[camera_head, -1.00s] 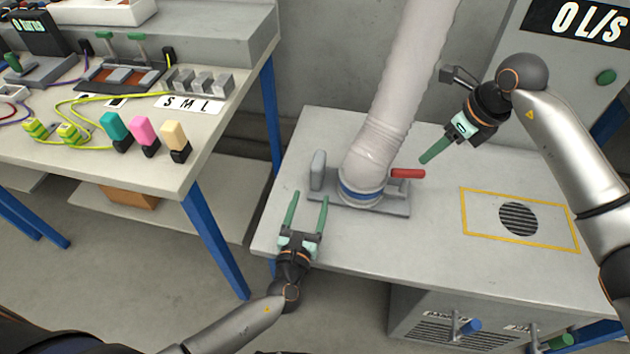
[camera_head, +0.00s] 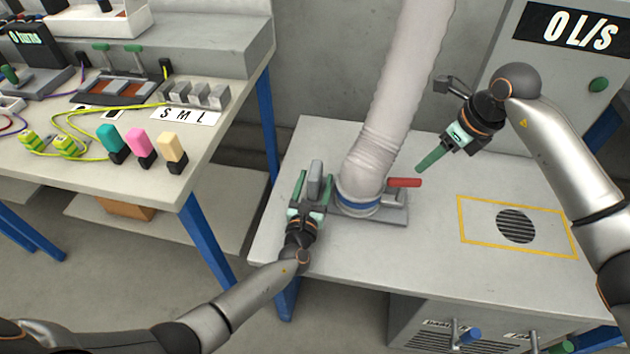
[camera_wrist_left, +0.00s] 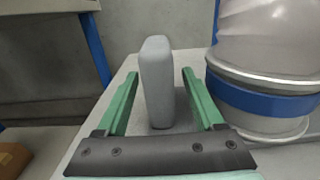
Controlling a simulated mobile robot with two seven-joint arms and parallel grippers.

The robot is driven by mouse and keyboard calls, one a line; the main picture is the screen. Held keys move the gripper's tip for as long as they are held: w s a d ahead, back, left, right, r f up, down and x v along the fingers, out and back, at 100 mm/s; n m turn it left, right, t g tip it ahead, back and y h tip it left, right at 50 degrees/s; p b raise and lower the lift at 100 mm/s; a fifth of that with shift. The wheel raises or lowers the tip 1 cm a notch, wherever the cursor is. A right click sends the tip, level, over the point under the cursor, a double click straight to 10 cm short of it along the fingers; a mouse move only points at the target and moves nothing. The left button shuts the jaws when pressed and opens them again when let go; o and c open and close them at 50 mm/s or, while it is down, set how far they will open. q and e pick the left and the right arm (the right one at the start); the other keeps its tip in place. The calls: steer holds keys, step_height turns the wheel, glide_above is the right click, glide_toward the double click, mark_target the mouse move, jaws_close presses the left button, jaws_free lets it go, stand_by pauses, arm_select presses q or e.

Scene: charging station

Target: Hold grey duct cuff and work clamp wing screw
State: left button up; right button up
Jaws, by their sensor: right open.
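A pale duct (camera_head: 395,95) stands on a grey base (camera_head: 393,216) on the right table, with a blue band (camera_head: 357,207) around its foot. A grey upright grip (camera_head: 315,172) rises at the left of the base. A red wing-like handle (camera_head: 404,182) sticks out at the right. My left gripper (camera_head: 314,184) is open, with its green fingers on either side of the grey grip. In the left wrist view the grip (camera_wrist_left: 157,82) stands between the fingers with gaps on both sides. My right gripper (camera_head: 424,164) is open above and right of the red handle.
A yellow-framed round vent (camera_head: 517,226) lies to the right on the table. The left bench (camera_head: 60,180) holds coloured plugs (camera_head: 140,145) and cables. A display reading 0 L/s (camera_head: 580,30) is at the back right. The table between base and vent is clear.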

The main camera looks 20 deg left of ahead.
arm_select(q)
jaws_close()
stand_by(0.3)
stand_by(0.3)
